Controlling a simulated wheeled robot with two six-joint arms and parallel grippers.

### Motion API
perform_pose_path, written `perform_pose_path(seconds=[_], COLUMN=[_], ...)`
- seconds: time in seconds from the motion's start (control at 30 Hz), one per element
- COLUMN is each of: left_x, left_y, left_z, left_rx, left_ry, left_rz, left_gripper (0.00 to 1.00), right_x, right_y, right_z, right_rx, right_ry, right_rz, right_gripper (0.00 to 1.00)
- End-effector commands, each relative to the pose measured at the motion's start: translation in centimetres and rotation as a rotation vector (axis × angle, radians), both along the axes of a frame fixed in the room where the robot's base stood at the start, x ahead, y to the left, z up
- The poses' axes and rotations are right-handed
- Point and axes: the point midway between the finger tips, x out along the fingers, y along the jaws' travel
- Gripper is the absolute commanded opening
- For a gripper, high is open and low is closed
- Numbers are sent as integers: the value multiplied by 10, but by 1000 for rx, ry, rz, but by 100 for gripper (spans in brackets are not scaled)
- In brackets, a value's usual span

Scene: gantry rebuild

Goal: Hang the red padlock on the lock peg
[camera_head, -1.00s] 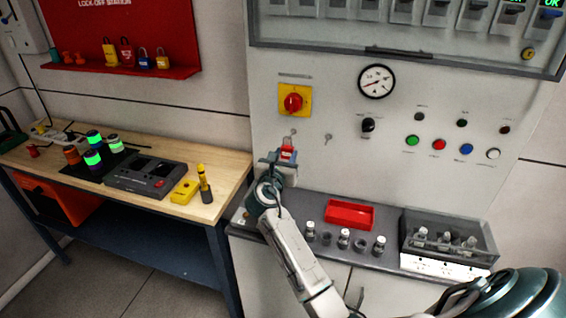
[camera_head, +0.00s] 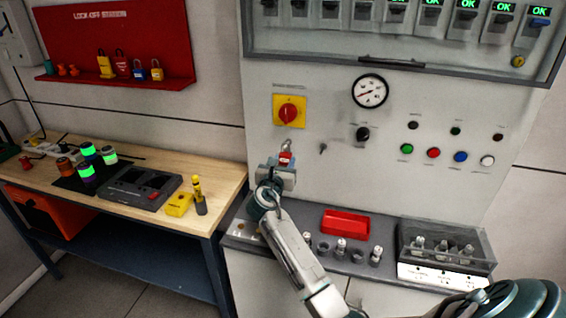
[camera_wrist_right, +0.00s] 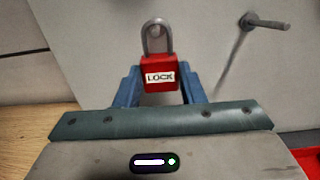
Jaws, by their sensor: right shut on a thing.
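The red padlock (camera_head: 285,159) is upright between the fingers of my right gripper (camera_head: 280,168), which is shut on its body. In the right wrist view the padlock (camera_wrist_right: 160,76) shows a white LOCK label and a grey shackle pointing up. A small grey peg end shows at the shackle, just below the yellow and red switch; I cannot tell whether the shackle is around it or in front of it. A second peg (camera_head: 322,148) sticks out of the panel to the right, and shows in the wrist view (camera_wrist_right: 265,22) clear of the padlock. My left gripper is not in view.
The yellow and red rotary switch (camera_head: 290,111) is above the padlock. A red tray (camera_head: 346,224) and several small bottles stand on the ledge below. The wooden bench (camera_head: 140,212) is to the left, with a yellow device (camera_head: 179,204) near its edge.

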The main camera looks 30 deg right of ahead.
Motion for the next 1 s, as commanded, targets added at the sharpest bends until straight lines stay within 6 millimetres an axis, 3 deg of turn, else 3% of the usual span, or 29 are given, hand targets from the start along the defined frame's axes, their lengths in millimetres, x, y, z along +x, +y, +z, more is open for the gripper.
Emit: perform_pose_path(seconds=[0.43,0.47,0.57,0.87,1.0], left_x=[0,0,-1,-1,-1], left_y=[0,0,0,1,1], left_z=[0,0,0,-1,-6], left_rx=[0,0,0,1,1], left_ry=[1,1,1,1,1], left_rz=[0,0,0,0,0], left_gripper=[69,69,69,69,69], right_x=[0,0,0,-1,-9], right_y=[0,0,0,1,11], right_z=[0,0,0,-1,-3], right_rx=[0,0,0,1,2], right_ry=[0,0,0,1,1], right_rz=[0,0,0,0,2], right_gripper=[7,42,61,61,61])
